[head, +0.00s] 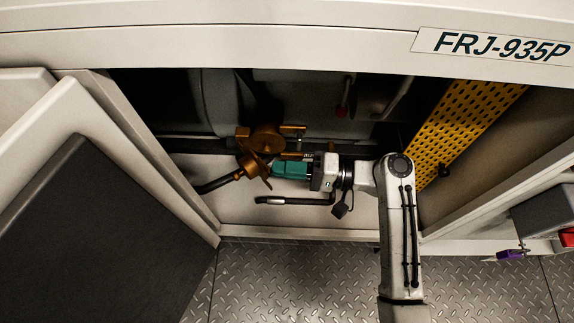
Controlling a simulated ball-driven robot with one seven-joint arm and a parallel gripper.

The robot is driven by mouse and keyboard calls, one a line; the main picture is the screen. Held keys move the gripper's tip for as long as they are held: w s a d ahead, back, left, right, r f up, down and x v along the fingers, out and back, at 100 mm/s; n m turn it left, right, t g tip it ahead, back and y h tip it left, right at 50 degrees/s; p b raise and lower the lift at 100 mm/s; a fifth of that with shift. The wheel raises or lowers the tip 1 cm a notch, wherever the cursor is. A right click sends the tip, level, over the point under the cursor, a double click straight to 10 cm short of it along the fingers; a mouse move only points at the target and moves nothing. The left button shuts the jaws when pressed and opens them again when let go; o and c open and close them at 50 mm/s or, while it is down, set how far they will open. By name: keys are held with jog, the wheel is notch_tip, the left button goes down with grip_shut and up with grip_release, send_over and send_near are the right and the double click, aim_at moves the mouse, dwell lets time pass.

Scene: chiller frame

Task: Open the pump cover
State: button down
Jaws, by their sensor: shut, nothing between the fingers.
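My gripper (278,169) is at the end of my white arm, which reaches from the lower right into the open bay of the chiller frame. Its green-bodied end points left. It is shut and empty, close to a bronze-coloured valve or fitting (253,163); I cannot tell whether they touch. A yellow perforated panel (458,120), perhaps the pump cover, slants along the right side of the bay. The gripper is well to the left of this panel.
A grey door with a dark panel (110,230) stands open at the left. A black-handled lever (290,201) lies just below my gripper. A grey box (548,212) stands at the right. The tread-plate floor (290,285) is clear.

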jog(key=s+a+m+t+h+p, duration=0.2)
jog(key=a+m+t+p, duration=0.1)
jog(key=a, duration=0.4)
jog(key=s+a+m+t+h+p, duration=0.3)
jog(key=a+m+t, duration=0.2)
jog(key=a+t, duration=0.2)
jog(key=shift+t+p, duration=0.35)
jog(key=shift+t, duration=0.15)
jog(key=shift+s, duration=0.1)
dwell(0.3)
